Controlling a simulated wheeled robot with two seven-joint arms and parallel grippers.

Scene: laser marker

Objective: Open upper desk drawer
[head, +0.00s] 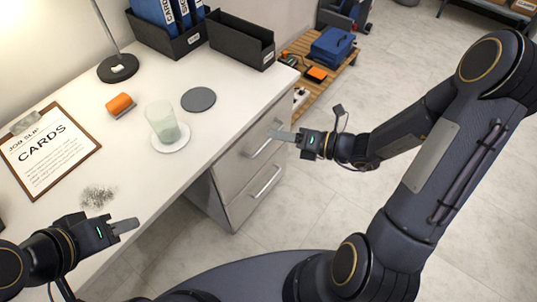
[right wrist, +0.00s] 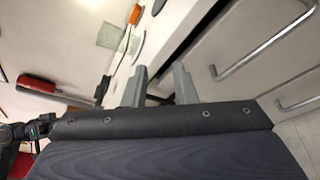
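The desk's upper drawer (head: 243,152) is a grey front under the white top, with a bar handle (head: 265,139). It looks closed in the head view. In the right wrist view its handle (right wrist: 262,45) lies right of the fingers, not between them. My right gripper (head: 283,135) is beside that handle in the head view, pointing left toward the drawer. In the right wrist view its two fingers (right wrist: 160,85) are apart with nothing between them. My left gripper (head: 128,226) is by the desk's front edge, away from the drawer; its finger gap is not visible.
The lower drawer (head: 250,197) has a similar handle (head: 266,181). On the desk (head: 75,90) are a glass (head: 161,122) on a white coaster, a dark coaster (head: 198,99), an orange block (head: 120,104) and a clipboard (head: 48,155).

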